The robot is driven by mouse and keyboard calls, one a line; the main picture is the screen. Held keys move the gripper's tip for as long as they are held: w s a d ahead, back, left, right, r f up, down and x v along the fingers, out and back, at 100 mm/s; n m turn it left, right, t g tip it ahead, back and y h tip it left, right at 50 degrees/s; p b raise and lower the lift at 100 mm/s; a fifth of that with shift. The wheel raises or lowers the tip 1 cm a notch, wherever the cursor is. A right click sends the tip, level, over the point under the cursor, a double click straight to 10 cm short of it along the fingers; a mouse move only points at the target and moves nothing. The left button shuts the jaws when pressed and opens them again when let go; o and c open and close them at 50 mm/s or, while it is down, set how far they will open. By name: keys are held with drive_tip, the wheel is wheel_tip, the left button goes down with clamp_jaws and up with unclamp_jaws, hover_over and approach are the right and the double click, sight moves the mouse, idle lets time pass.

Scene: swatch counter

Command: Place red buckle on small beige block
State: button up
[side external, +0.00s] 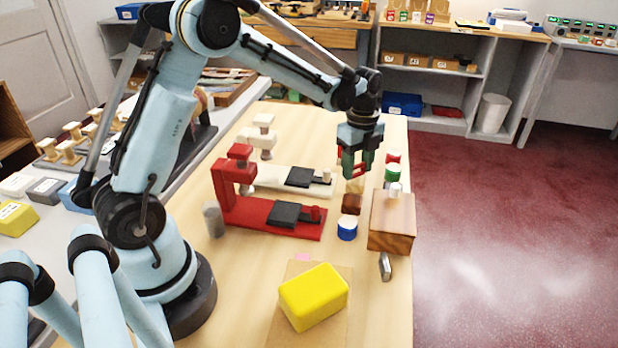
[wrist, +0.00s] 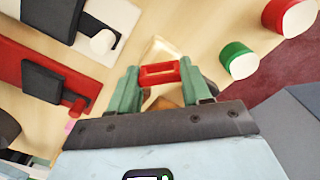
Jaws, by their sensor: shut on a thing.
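My gripper (side external: 356,166) is shut on the red buckle (wrist: 160,73), a small rectangular frame held between its green fingertips in the wrist view. In the side view the red buckle shows as a little red between the fingers. The small beige block (wrist: 157,47) lies just beyond the buckle in the wrist view, partly hidden by it. In the side view the beige block (side external: 355,186) is just below my fingers, partly covered. The buckle appears above the block; I cannot tell whether they touch.
A brown block (side external: 351,204) and a blue-white cylinder (side external: 347,228) stand in front. A green cylinder (side external: 392,173), a red one (side external: 393,158) and a wooden box (side external: 392,222) are right. Red (side external: 240,210) and cream (side external: 265,178) clamp-like devices stand left. A yellow block (side external: 313,296) lies nearer.

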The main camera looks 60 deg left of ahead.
sight(358, 165)
drive_tip(key=shift+f, duration=0.25)
drive_tip(key=shift+f, duration=0.15)
drive_tip(key=o, duration=1)
wheel_tip(358, 165, up, 12)
drive_tip(key=s+d+n+t, duration=0.3)
drive_tip(key=s+n, duration=0.5)
drive_tip(key=n, duration=0.1)
drive_tip(key=s+d+f+n+t, duration=0.1)
drive_tip(key=s+d+n+t, duration=0.3)
drive_tip(key=s+n, duration=0.4)
drive_tip(key=shift+d+n, duration=0.15)
drive_tip(key=shift+n, duration=0.35)
